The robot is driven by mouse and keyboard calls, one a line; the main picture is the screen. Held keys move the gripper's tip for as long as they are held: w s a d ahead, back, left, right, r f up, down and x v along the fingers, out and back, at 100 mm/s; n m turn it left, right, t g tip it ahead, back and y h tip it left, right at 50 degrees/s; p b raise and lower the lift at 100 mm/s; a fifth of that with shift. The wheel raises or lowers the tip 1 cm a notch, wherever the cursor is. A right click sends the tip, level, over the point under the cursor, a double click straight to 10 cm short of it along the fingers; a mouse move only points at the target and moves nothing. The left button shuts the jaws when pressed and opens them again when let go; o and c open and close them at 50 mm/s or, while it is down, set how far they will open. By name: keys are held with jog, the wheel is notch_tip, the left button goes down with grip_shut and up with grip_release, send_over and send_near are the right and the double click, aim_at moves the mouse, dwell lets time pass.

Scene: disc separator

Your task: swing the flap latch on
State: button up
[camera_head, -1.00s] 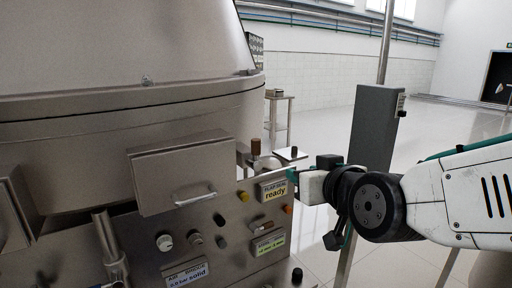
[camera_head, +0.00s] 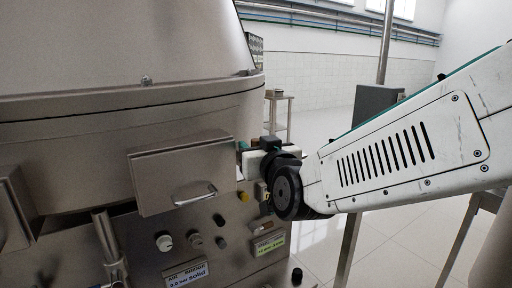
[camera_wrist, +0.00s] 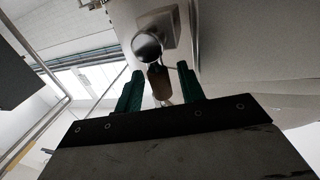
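The flap latch's brown grip (camera_wrist: 159,82) shows in the wrist view, below a shiny round metal knob (camera_wrist: 147,46) on a pale plate. My gripper (camera_wrist: 160,86) is open, with one green finger on each side of the brown grip and gaps visible beside it. In the head view my gripper (camera_head: 246,150) is at the right end of the machine front, and its body hides most of the latch there.
A pipe (camera_head: 107,240) stands at lower left. A small stand (camera_head: 279,110) is behind. Open floor lies to the right.

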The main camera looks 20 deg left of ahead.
grip_shut()
jog(key=shift+s+a+n+y, duration=0.2)
jog(key=shift+n, duration=0.55)
jog(key=shift+s+a+n+y, duration=0.15)
jog(key=shift+s+n+y, duration=0.05)
jog(key=shift+n, duration=0.55)
grip_release()
